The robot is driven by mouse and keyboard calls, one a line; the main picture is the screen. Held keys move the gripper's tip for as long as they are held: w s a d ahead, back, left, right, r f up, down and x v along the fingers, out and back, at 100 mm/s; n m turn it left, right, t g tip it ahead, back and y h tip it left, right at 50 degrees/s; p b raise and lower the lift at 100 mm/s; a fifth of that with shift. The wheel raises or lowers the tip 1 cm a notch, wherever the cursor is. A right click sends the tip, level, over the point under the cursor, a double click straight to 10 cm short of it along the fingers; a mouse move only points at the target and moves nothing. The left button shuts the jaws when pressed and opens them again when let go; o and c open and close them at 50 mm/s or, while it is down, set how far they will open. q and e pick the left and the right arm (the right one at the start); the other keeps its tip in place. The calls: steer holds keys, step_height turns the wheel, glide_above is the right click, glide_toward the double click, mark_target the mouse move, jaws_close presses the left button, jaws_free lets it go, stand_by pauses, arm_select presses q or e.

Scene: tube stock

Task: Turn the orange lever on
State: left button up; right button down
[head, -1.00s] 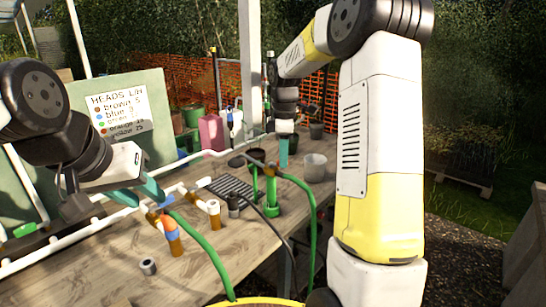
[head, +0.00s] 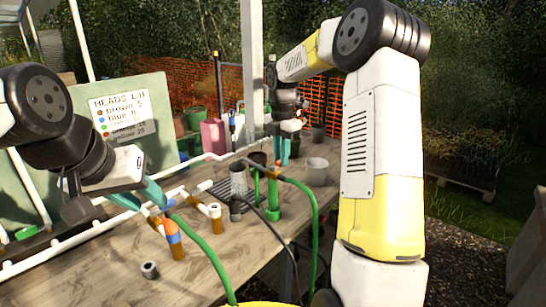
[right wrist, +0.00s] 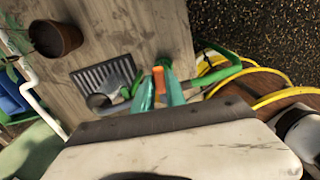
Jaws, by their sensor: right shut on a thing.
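The orange lever (right wrist: 158,80) is between the teal fingers of my right gripper (right wrist: 160,92) in the right wrist view. In the head view, a small orange part of the lever (head: 275,171) shows on top of the green standpipe (head: 272,196), just below my right gripper (head: 282,158), which is shut on it. The lever's exact angle is partly hidden by the fingers. My left gripper (head: 154,203) is at the left, its teal fingers apart, beside a blue lever (head: 168,205) on the white and orange pipework.
A green hose (head: 312,205) arches right from the standpipe; another green hose (head: 208,250) runs forward. A black fitting (head: 235,208) stands by a dark grate (head: 216,186). A grey pot (head: 316,171) stands behind. The sign (head: 120,116) is at the back left. Front wooden tabletop is mostly clear.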

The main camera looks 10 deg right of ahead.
steer(key=shift+w+a+n, duration=0.1)
steer(key=shift+n, duration=0.3)
steer(key=c, duration=1.4)
jaws_free()
steer(key=shift+o, duration=0.2)
steer(key=shift+r, duration=0.1)
step_height(320, 180, up, 7)
steer(key=shift+r, duration=0.3)
